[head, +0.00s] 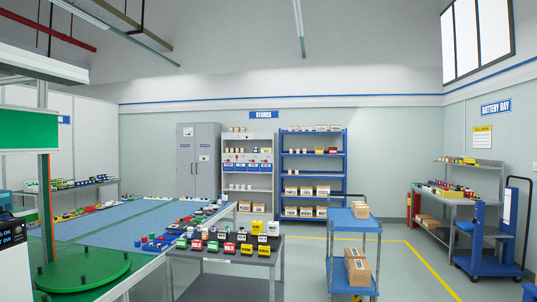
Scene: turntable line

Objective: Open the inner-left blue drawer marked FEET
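No drawer that I can read as FEET shows in the head view. A row of small blue fronts (247,167) sits on the white shelf unit (247,140) under the STORES sign at the back wall. They are too small for me to read any label or tell whether they are drawers or bins. My gripper is not in view.
The blue-topped bench (130,222) and green turntable (83,272) fill the left. Open floor (420,270) lies right of the cart.

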